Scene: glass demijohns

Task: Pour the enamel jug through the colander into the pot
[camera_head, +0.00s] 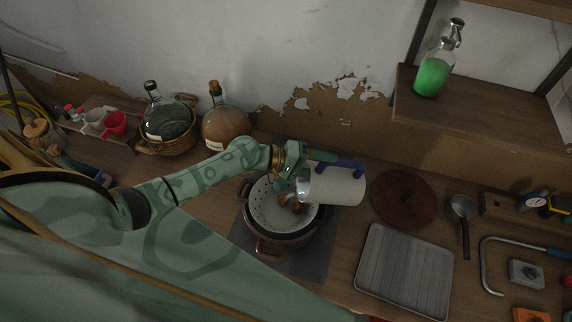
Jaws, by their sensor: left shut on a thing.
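The white enamel jug (338,187) with a blue handle (349,166) lies tilted almost on its side in the air. Its mouth points left, over the white colander (263,207). My left gripper (318,157) is shut on the jug at its handle side. The colander sits in the brown pot (274,247), with its perforated wall showing. A few orange-brown pieces lie in the colander below the jug's mouth. The jug and gripper hide the colander's right and far parts. Whether liquid is flowing is too small to tell. My right gripper is not in view.
The pot stands on a dark mat (316,262). Right of it are a round brown lid (403,198), a grey ribbed tray (405,271) and a dark pan (462,208). Glass demijohns (226,130) stand behind, near the wall. A shelf (470,113) overhangs the back right.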

